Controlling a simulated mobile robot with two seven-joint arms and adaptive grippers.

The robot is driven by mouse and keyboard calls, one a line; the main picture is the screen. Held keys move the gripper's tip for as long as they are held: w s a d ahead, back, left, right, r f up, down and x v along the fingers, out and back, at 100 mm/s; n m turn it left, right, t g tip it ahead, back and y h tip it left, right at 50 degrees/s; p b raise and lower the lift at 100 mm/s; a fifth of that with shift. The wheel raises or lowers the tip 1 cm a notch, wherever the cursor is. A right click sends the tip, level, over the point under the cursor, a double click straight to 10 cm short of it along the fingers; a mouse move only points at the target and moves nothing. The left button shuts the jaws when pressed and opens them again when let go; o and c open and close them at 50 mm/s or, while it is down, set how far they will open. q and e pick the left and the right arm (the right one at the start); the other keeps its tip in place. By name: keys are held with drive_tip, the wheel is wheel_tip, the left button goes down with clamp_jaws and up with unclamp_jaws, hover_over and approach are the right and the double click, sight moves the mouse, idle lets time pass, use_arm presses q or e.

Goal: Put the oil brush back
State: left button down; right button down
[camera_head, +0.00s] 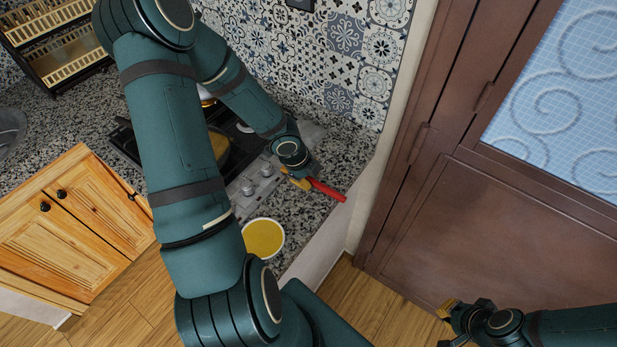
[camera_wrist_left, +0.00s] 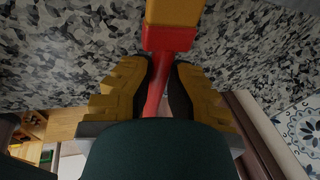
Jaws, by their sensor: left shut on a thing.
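The oil brush (camera_head: 328,190) has a red handle and shows to the right of my left gripper (camera_head: 297,181) in the head view. In the left wrist view, its red handle (camera_wrist_left: 158,82) runs between the yellow finger pads of my left gripper (camera_wrist_left: 160,90), which is shut on it. The brush's yellow end (camera_wrist_left: 174,12) is at the top of that view. A round white bowl with a yellow filling (camera_head: 263,238) stands on the counter, below the gripper in the head view. My right gripper (camera_head: 450,325) is empty at the lower right and looks open.
A stove (camera_head: 255,185) with knobs and a pan (camera_head: 218,146) lies behind my left arm. The speckled counter (camera_head: 306,222) ends near a brown door (camera_head: 440,190). A dish rack (camera_head: 60,45) stands at the upper left, and a tiled wall (camera_head: 330,60) rises behind.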

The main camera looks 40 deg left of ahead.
use_arm(q)
drive_tip(key=shift+f, duration=0.3)
drive_tip(key=c, duration=1.1)
unclamp_jaws()
drive_tip(key=shift+r+p, duration=0.35)
drive_tip(key=shift+r, duration=0.25)
drive_tip(key=p+v, duration=0.4)
drive_tip(key=v, duration=0.1)
drive_tip(key=shift+s+r, duration=0.1)
drive_tip(key=shift+r, duration=0.1)
drive_tip(key=shift+v, duration=3.05)
drive_tip(key=shift+f, duration=0.1)
